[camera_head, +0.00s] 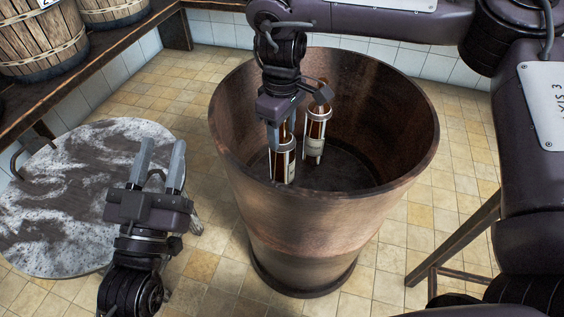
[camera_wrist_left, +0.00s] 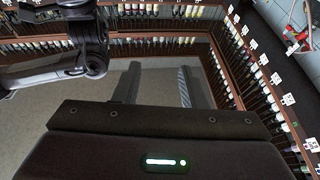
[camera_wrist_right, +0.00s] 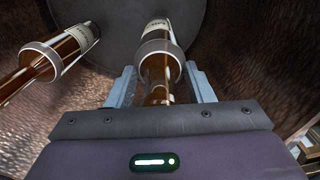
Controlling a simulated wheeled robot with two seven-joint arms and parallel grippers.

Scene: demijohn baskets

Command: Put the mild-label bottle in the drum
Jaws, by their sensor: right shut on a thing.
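The drum (camera_head: 322,215) is a large brown metallic tub, open at the top, in the middle of the head view. My right gripper (camera_head: 285,120) reaches down into it and is shut on an amber bottle (camera_head: 283,165) with a pale label. This bottle also shows between the fingers in the right wrist view (camera_wrist_right: 158,58). A second amber bottle (camera_head: 315,133) with a pale label is inside the drum beside it, also in the right wrist view (camera_wrist_right: 50,58). I cannot read either label to tell which is mild. My left gripper (camera_head: 162,146) is open and empty, outside the drum.
A round mottled table (camera_head: 55,200) stands at left, near my left gripper. A wooden frame (camera_head: 455,240) stands right of the drum. Tiled floor lies clear in front.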

